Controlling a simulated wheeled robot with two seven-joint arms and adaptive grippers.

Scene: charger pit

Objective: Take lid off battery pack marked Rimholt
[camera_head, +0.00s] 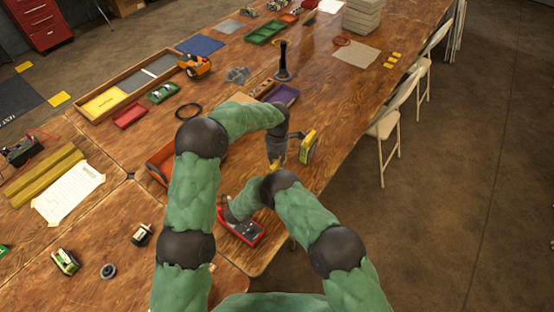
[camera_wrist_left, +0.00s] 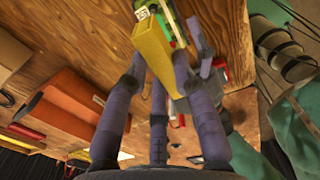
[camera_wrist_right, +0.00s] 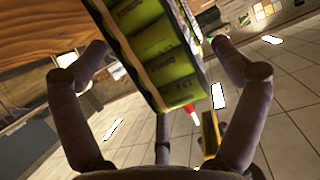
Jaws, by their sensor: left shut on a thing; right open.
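A yellow-and-green battery pack (camera_head: 308,147) is held above the table near its right edge. My left gripper (camera_head: 292,148) is shut on it; in the left wrist view a long yellow face (camera_wrist_left: 155,50) lies between the fingers. In the right wrist view the pack's green cells (camera_wrist_right: 158,50) fill the top, close up. My right gripper (camera_wrist_right: 158,62) is open, its fingers on either side of the pack; contact is unclear. In the head view it is mostly hidden behind my arms. I cannot read the pack's name or tell whether its lid is attached.
A red tray (camera_head: 250,236) lies below my arms by the front edge. An orange bin (camera_head: 158,165) is to the left. Another green pack (camera_head: 65,262) is at lower left. A dark upright post (camera_head: 283,65) stands farther back. White chairs (camera_head: 385,125) line the right edge.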

